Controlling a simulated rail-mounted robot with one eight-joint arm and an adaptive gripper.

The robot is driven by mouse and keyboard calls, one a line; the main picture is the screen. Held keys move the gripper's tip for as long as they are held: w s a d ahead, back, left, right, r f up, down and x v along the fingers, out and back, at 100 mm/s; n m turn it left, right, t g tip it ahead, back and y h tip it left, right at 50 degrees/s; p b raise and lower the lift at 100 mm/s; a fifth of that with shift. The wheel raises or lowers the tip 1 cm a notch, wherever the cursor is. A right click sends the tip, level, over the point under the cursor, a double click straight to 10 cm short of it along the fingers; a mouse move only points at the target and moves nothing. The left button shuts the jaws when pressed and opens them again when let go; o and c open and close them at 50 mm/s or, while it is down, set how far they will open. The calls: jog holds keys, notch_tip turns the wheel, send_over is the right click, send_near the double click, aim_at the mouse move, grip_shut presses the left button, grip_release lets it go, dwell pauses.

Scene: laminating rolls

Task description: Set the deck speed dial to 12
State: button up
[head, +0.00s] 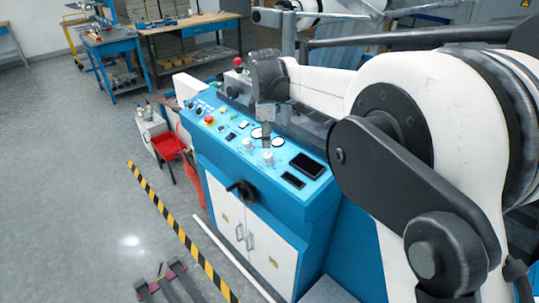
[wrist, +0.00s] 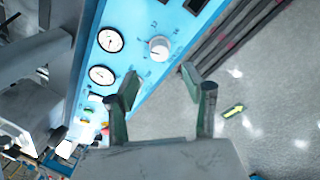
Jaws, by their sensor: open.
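A white round knob (wrist: 158,47) with printed marks around it sits on the blue control panel (wrist: 185,18) in the wrist view. Its label and exact setting are too small to read, so I cannot tell whether it is the deck speed dial. In the head view, several pale knobs, including one at the front (head: 268,157), sit on the panel near two round gauges. In the head view my gripper (head: 266,138) hangs over the gauges and hides part of the panel.
Two white gauges (wrist: 110,40) lie beside the knob. The panel also carries a red button (head: 208,120) and dark displays (head: 307,165). A black handwheel (head: 242,192) sticks out of the front.

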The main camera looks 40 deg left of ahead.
aim_at(267, 155)
jog(key=f, duration=0.3)
jog(key=w+f, duration=0.1)
jog(key=f, duration=0.2)
jog(key=a+f, duration=0.1)
jog(key=f, duration=0.2)
jog(key=shift+w+f, duration=0.25)
jog(key=shift+f, duration=0.1)
jog(key=shift+c, duration=0.4)
grip_shut()
jog(key=shift+m, duration=0.3)
jog(key=m+b, duration=0.3)
jog(key=m, duration=0.1)
jog(key=shift+f+t, duration=0.15)
jog(key=shift+t, duration=0.15)
jog(key=m+b, duration=0.1)
jog(key=m, duration=0.3)
jog(key=shift+t+b, duration=0.3)
jog(key=shift+m+b, duration=0.45)
jog(key=shift+m, duration=1.05)
